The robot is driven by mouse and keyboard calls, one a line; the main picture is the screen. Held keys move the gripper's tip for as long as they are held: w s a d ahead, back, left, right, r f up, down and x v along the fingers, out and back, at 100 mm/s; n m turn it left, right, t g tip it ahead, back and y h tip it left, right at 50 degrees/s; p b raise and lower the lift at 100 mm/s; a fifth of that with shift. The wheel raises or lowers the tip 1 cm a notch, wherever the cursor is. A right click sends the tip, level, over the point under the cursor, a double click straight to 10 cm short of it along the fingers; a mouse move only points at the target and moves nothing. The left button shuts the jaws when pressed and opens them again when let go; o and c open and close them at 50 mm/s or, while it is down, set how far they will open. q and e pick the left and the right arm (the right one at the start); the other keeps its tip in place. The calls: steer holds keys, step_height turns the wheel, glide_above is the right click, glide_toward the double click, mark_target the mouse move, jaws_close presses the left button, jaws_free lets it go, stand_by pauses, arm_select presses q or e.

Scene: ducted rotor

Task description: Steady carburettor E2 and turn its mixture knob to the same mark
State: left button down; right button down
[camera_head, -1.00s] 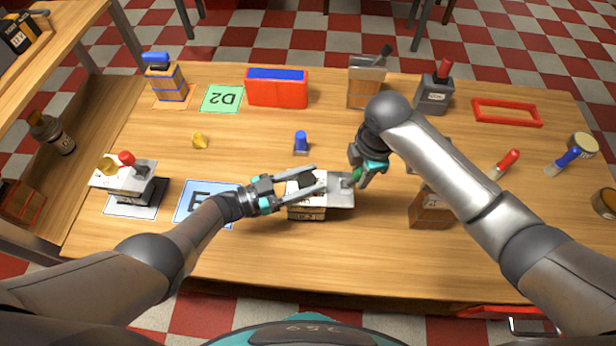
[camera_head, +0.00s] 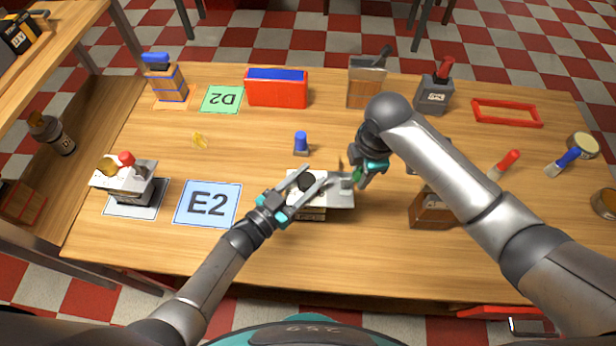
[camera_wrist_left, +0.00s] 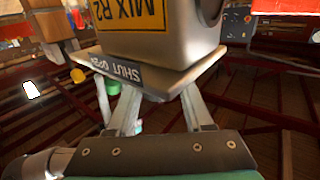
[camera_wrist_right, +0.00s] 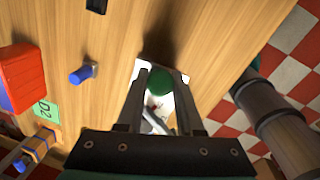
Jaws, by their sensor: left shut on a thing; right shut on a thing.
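The carburettor (camera_head: 340,197) stands at the middle of the table, a pale top plate over a lower block. A black round part (camera_head: 307,181) is on its top, and a green knob (camera_wrist_right: 160,82) is at its right end. My left gripper (camera_head: 312,178) comes from the lower left, its fingers on either side of the black part. In the left wrist view, labels "MIX R2" (camera_wrist_left: 130,12) and "SHUT OPEN" (camera_wrist_left: 118,68) show close by. My right gripper (camera_wrist_right: 160,90) is shut on the green knob. The knob's mark is not readable.
The blue E2 mat (camera_head: 207,204) is bare, left of the carburettor. Another carburettor (camera_head: 128,180) with a red knob stands at far left. A blue peg (camera_head: 301,143) stands behind, and a brown block (camera_head: 430,210) is close on the right. The front table strip is clear.

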arm_select(q)
steer(key=shift+n+t+y, duration=1.1)
steer(key=shift+n+y, duration=0.1)
steer(key=shift+y, duration=0.6)
steer(key=shift+c, duration=1.5)
jaws_free()
steer(key=v, duration=1.2)
steer(key=shift+f, duration=0.1)
